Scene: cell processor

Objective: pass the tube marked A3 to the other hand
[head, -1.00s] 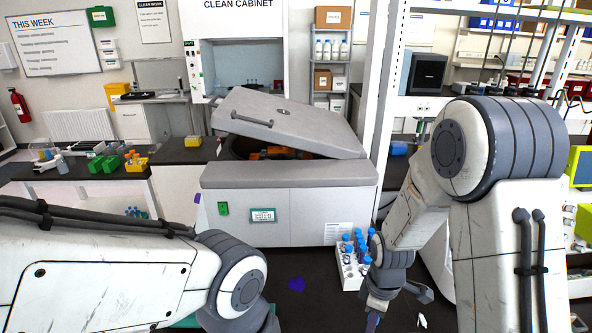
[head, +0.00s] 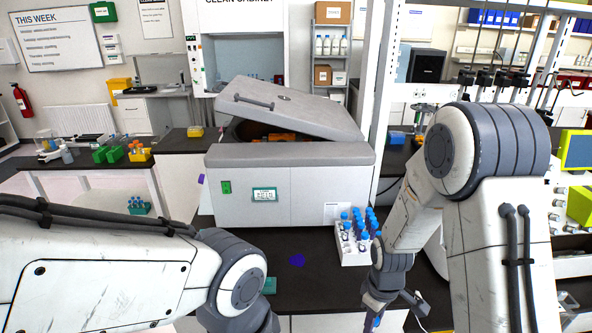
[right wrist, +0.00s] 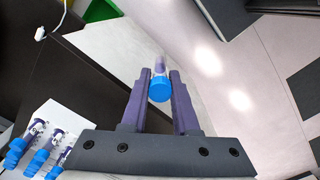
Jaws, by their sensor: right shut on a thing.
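My right gripper (right wrist: 160,85) is shut on a tube with a blue cap (right wrist: 159,90). The cap faces the camera in the right wrist view, and the tube's clear body lies between the two purple fingers. Any marking on it cannot be read. In the head view the right gripper (head: 376,312) hangs low, in front of the white tube rack (head: 352,257). The left arm comes in from the left, but its gripper is not visible.
The rack holds several blue-capped tubes (head: 358,221) on the dark bench (head: 270,250). A grey centrifuge (head: 290,190) with a tilted lid stands behind.

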